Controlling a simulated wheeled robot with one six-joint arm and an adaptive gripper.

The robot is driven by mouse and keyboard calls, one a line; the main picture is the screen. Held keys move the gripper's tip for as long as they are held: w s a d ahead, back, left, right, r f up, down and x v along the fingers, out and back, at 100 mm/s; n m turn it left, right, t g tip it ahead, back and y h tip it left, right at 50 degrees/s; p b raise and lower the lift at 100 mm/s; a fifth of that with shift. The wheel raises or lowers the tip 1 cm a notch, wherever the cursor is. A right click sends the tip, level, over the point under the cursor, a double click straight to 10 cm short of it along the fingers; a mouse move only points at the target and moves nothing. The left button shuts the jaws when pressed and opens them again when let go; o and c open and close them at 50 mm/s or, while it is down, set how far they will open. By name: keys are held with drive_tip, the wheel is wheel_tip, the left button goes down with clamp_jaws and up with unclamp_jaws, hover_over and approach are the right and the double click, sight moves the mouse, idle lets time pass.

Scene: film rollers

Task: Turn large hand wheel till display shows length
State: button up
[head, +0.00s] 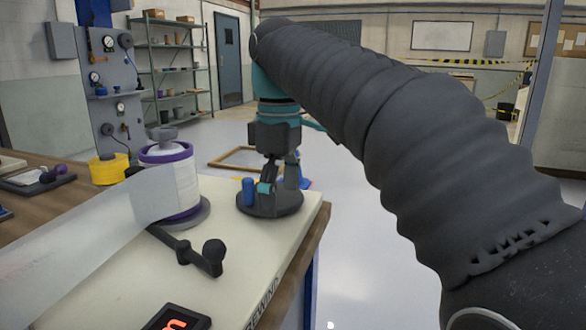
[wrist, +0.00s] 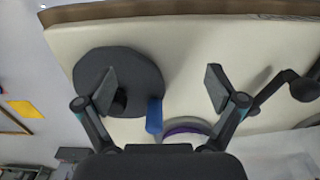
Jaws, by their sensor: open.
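The large hand wheel (head: 262,206) is a dark grey disc with an upright blue handle (head: 249,191), on the cream bench top near its far right corner. In the wrist view the wheel (wrist: 135,65) and its blue handle (wrist: 154,118) lie below my gripper (wrist: 161,88). My gripper is open, its two fingers spread on either side of the handle. In the head view my gripper (head: 278,180) points down over the wheel; whether it touches anything I cannot tell. The display (head: 178,320) shows part of a red digit at the bottom edge, cut off and unreadable.
A white film roll with purple rims (head: 176,178) stands left of the wheel, its film strip (head: 90,235) stretching left. A black crank (head: 190,252) lies in front of it and also shows in the wrist view (wrist: 300,88). The floor right of the bench is open.

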wheel_tip(320, 180, up, 7)
drive_tip(key=p, duration=0.5)
idle(0.4)
drive_tip(key=shift+f, duration=0.1)
